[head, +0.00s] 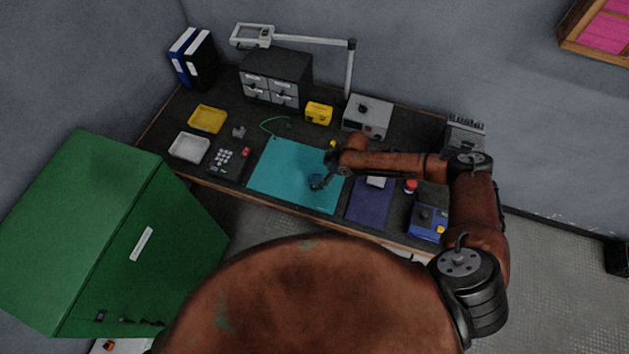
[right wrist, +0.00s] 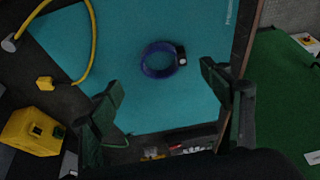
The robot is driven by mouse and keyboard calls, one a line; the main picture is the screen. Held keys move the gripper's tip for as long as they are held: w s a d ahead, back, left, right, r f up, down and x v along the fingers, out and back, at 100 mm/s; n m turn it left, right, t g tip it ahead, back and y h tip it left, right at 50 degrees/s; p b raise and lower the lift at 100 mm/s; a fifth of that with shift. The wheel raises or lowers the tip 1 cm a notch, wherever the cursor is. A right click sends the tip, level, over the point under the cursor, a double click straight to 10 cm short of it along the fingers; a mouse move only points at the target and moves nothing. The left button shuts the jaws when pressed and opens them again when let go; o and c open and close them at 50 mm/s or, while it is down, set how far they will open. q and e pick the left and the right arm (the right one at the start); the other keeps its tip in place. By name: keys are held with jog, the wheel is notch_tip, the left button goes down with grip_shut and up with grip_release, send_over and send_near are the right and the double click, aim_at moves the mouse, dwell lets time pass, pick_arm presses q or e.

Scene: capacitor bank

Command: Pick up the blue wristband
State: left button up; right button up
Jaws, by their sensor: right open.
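The blue wristband (right wrist: 145,62) is a small ring with a dark clasp. It lies on the teal mat (right wrist: 110,50) in the right wrist view. My left gripper is not in view.
On the bench are a white tray (head: 189,148), a yellow tray (head: 207,119), a drawer unit (head: 275,77), a lamp (head: 300,39) and a blue device (head: 428,221). A green cabinet (head: 110,230) stands front left.

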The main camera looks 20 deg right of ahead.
aim_at(315, 182)
jog(key=x, duration=0.3)
jog(key=shift+s+a+f+p, duration=0.2)
jog(key=shift+s+p, duration=0.05)
jog(key=shift+p, duration=0.05)
jog(key=shift+x, duration=1.05)
jog(key=shift+w, duration=0.1)
jog(key=c, duration=1)
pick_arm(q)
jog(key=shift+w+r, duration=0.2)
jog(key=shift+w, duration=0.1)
pick_arm(e)
jog(key=shift+o, duration=0.2)
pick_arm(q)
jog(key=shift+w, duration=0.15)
pick_arm(e)
jog(key=shift+r, duration=0.15)
